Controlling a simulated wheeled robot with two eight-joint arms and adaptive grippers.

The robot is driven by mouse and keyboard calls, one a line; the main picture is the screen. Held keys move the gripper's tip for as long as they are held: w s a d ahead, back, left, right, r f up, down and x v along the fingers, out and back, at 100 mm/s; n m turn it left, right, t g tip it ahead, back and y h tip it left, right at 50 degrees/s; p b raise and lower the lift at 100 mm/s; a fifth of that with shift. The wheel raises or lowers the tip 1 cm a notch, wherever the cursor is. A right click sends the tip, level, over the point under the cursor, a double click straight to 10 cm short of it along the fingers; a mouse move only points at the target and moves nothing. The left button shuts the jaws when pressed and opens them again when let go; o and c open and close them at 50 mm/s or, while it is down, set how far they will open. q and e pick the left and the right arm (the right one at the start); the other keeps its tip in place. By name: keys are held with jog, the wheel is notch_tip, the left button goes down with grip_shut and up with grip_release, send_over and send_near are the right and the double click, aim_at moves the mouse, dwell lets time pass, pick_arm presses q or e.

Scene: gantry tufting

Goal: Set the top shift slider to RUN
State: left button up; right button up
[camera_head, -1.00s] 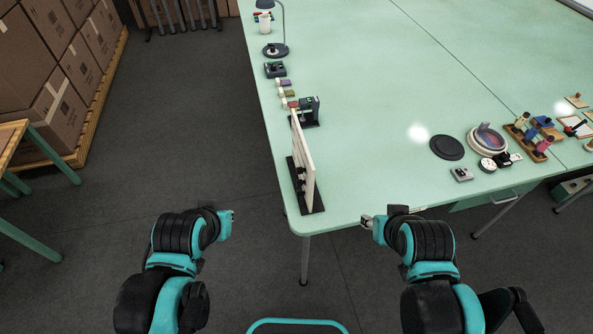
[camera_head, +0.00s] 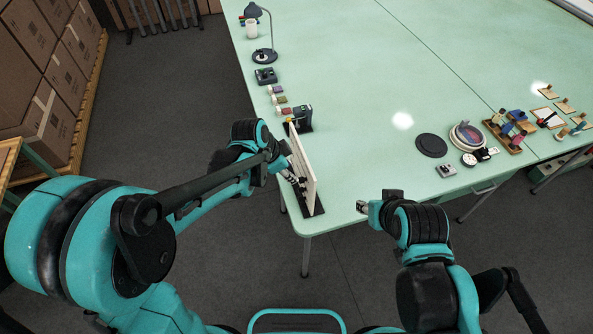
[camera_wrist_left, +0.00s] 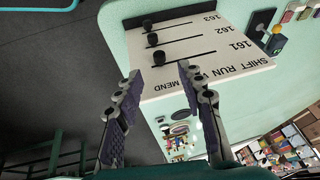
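The white slider panel (camera_head: 305,165) stands upright on a black base at the table's near left corner. In the left wrist view the panel (camera_wrist_left: 225,55) appears upside down, with slots marked 161, 162 and 163 and the words SHIFT, RUN and MEND. The black knob of the 161 slot (camera_wrist_left: 158,57), the top slider, is at the slot's left end, as are the other two knobs. My left gripper (camera_wrist_left: 160,72) is open and empty, its fingertips just short of the 161 knob. My right gripper (camera_head: 366,207) hovers off the table's front edge; its finger state is too small to tell.
A black device (camera_head: 303,117) and small coloured blocks stand behind the panel, with a lamp (camera_head: 264,55) farther back. A black disc (camera_head: 431,145) and wooden racks lie to the right. The middle of the green table (camera_head: 360,90) is clear. Boxes (camera_head: 50,120) stand at left.

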aim_at(300, 179)
pick_arm(q)
jog(key=shift+m, duration=0.3)
jog(key=x, duration=0.2)
jog(key=b+x, duration=0.1)
jog(key=x, duration=0.5)
jog(key=shift+w+d+f+b, duration=0.1)
jog(key=shift+d+b, duration=0.25)
grip_shut()
